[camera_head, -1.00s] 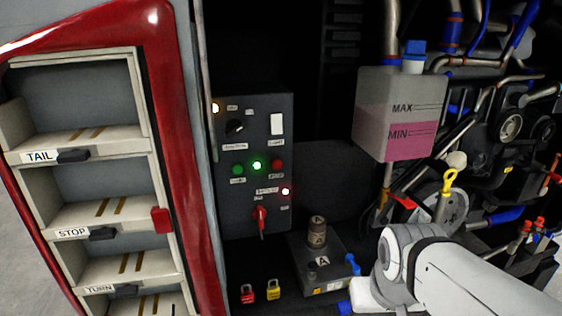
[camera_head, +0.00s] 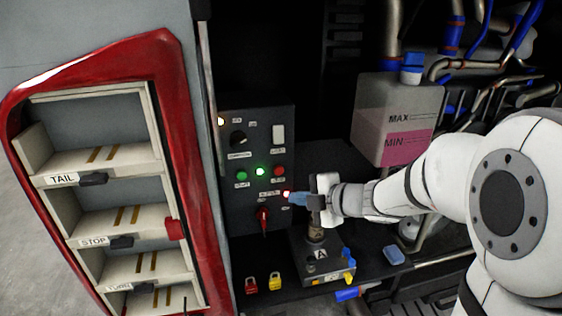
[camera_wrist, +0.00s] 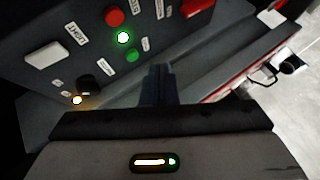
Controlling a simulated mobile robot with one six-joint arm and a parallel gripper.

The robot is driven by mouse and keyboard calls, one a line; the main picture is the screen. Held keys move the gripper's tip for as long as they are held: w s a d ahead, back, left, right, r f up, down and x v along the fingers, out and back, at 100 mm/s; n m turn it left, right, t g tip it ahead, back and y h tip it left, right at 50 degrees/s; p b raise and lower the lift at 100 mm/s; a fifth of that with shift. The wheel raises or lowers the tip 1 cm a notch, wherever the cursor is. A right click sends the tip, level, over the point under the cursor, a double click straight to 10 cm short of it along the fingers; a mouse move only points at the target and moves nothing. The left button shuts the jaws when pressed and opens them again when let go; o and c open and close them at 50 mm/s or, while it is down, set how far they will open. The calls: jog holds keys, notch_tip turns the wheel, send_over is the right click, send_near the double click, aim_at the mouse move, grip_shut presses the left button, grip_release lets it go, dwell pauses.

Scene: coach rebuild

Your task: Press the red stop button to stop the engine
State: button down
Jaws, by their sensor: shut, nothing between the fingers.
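The red stop button (camera_head: 279,171) is on the dark control panel (camera_head: 239,205), right of a lit green lamp (camera_head: 260,171) and a green button (camera_head: 241,174). The red button also shows in the wrist view (camera_wrist: 114,17), near the top edge. My gripper (camera_head: 297,198) is shut and empty, its blue fingertips pointing left at the panel's right edge, below and right of the red button. In the wrist view my gripper (camera_wrist: 158,82) shows as dark blue fingers together, apart from the red button. The gap to the panel is hard to judge.
A red rotary switch (camera_head: 263,214) is low on the panel. A block marked A (camera_head: 322,259) stands below my gripper. Red and yellow padlocks (camera_head: 275,281) lie on the floor of the bay. A pink-filled tank (camera_head: 395,120) hangs above my arm. Shelves (camera_head: 110,215) stand at left.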

aim_at(279, 170)
jog(key=shift+s+a+n+g, duration=0.3)
jog(key=shift+n, duration=0.1)
jog(key=w+a, duration=0.2)
jog(key=w, duration=0.6)
jog(key=shift+w+a+p, duration=0.2)
jog(key=shift+w+p, duration=0.1)
jog(key=shift+p, duration=0.1)
dwell(1.8)
jog(key=shift+w+a, duration=0.1)
jog(key=shift+w, duration=0.25)
